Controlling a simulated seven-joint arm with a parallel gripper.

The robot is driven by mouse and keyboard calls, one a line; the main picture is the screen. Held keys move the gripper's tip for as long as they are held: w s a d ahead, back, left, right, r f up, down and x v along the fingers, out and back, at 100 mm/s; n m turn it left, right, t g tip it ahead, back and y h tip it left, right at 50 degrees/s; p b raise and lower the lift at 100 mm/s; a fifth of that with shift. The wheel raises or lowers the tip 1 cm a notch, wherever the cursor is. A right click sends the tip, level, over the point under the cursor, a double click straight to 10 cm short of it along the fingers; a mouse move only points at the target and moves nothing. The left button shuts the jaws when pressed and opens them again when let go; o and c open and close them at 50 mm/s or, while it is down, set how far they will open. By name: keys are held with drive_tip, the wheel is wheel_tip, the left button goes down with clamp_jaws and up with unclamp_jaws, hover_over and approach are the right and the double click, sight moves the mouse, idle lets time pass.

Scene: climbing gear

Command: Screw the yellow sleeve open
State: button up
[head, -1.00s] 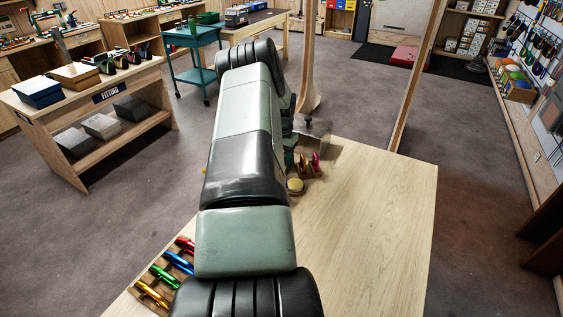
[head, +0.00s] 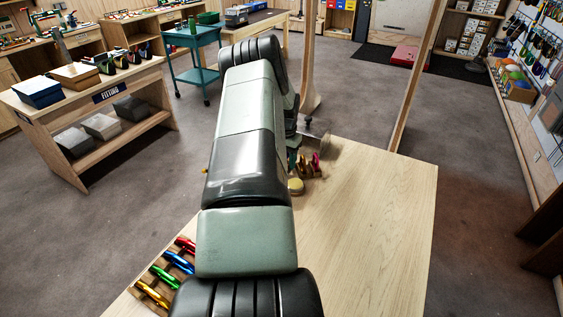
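A yellow carabiner (head: 152,293) lies at the near end of a row on a wooden rack at the table's front left; its sleeve is too small to make out. A small yellow-orange tip (head: 205,170) shows at the left edge of my arm; I cannot tell what it belongs to. A round yellowish thing (head: 296,187) sits on the table just right of my arm, partly hidden by it. My gripper is hidden behind my arm, so its fingers and anything in them do not show.
Green (head: 164,276), blue (head: 179,262) and red (head: 186,244) carabiners share the rack. A small brown holder with a pink item (head: 316,162) stands at the table's far side, near a wooden post. The right half of the wooden table (head: 375,230) is clear.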

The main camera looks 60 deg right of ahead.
drive_tip(key=shift+r, duration=1.35)
drive_tip(key=shift+w, duration=0.65)
drive_tip(key=shift+f, duration=1.4)
